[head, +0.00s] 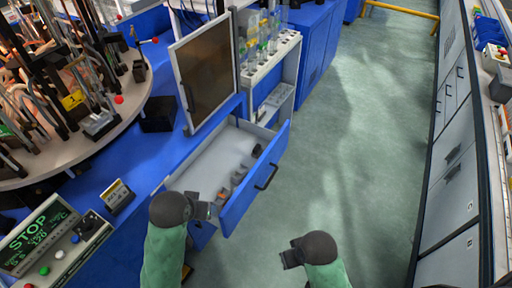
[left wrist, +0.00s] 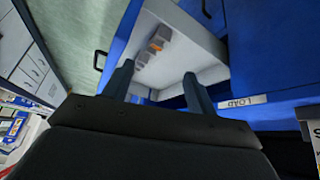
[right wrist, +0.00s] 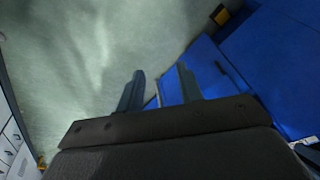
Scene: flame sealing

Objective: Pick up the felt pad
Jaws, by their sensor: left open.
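An open blue drawer (head: 240,198) with a pale inside holds several small grey and orange items (head: 238,178) in a row along its front side. They also show in the left wrist view (left wrist: 155,46), small and partly cut off by my finger. I cannot tell whether one of them is the felt pad, and I make out no felt pad elsewhere. My left gripper (head: 208,210) is at the drawer's near left end, its fingers (left wrist: 158,82) apart and empty. My right gripper (head: 288,258) is over the floor right of the drawer, its fingers (right wrist: 160,85) apart and empty.
A framed panel (head: 206,75) stands on the blue bench behind the drawer. A control box (head: 50,240) is at left, below a round table (head: 130,110) crowded with metal fixtures. A rack with tubes (head: 270,55) is at the back. The green floor (head: 345,140) is clear.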

